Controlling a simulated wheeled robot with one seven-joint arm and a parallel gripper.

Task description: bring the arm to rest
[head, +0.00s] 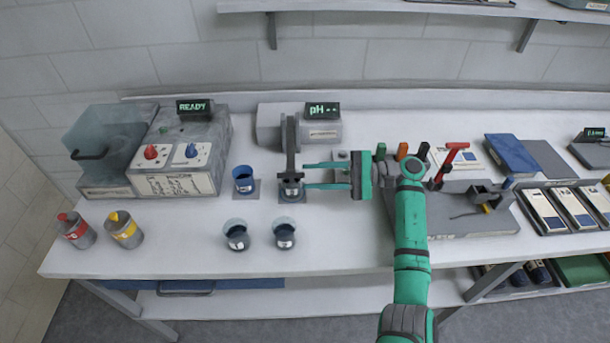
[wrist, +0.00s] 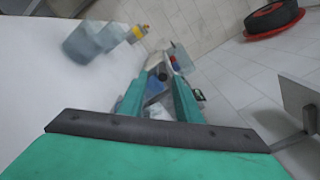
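My gripper (head: 306,176) is at the end of my green arm, over the middle of the bench and pointing left. Its two fingers are apart with nothing seen held between them. The fingertips are close to the right of a small dark-topped beaker (head: 291,190) under the pH meter's arm (head: 291,140); I cannot tell whether they touch. In the wrist view the open fingers (wrist: 157,76) also show, with small blurred things beyond them.
The pH meter (head: 300,125) stands behind the gripper. A blue cup (head: 243,180) and two glass beakers (head: 237,236) (head: 285,234) stand nearby. The washer marked READY (head: 180,150) is at left.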

